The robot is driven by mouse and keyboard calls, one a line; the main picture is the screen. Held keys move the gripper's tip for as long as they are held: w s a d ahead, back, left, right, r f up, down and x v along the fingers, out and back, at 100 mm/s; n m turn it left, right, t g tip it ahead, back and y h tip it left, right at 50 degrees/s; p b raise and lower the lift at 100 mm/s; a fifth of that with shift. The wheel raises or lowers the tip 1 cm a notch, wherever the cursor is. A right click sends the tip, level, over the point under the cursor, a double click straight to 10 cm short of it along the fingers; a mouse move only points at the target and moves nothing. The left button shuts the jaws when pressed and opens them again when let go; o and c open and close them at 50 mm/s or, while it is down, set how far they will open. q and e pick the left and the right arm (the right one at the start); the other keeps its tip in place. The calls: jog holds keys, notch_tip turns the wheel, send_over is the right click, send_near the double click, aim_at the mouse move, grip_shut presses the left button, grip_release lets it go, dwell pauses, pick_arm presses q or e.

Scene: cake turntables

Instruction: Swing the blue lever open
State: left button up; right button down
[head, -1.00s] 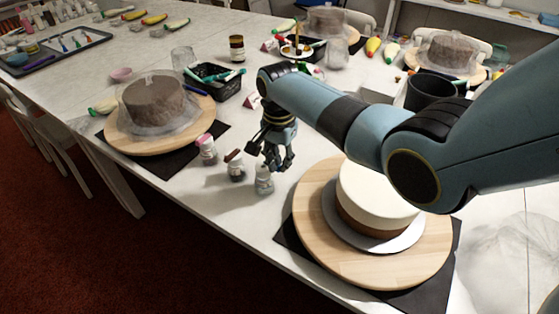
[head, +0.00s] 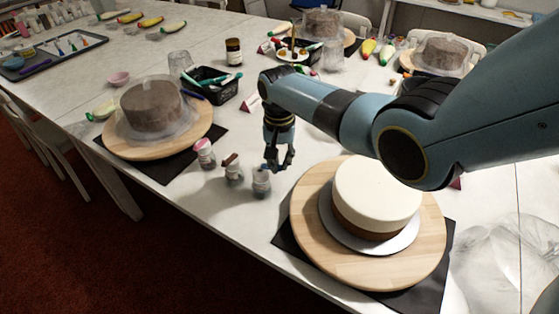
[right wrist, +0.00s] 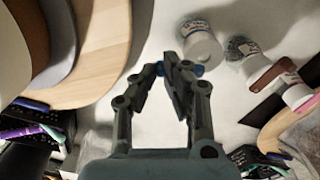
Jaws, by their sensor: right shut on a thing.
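The blue lever (right wrist: 198,70) shows in the right wrist view as small blue bits on both sides of my fingertips; most of it is hidden behind them. My right gripper (head: 278,167) is shut on it, low over the table; it also shows in the right wrist view (right wrist: 167,68). A small glass jar (head: 261,183) with a white label stands right beside the fingertips, and it shows in the right wrist view (right wrist: 201,45). I cannot tell what the lever is fixed to. My left gripper is out of view.
A white-topped cake (head: 377,195) stands on a wooden turntable (head: 310,230) just right of the gripper. Two more jars (head: 232,170) (head: 204,153) stand left of it. A wrapped brown cake (head: 150,103) and a black basket (head: 213,85) lie beyond. The table's front edge is close.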

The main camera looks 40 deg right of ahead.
aim_at(279, 166)
jog(key=c, duration=1.4)
grip_release()
notch_tip(279, 166, up, 12)
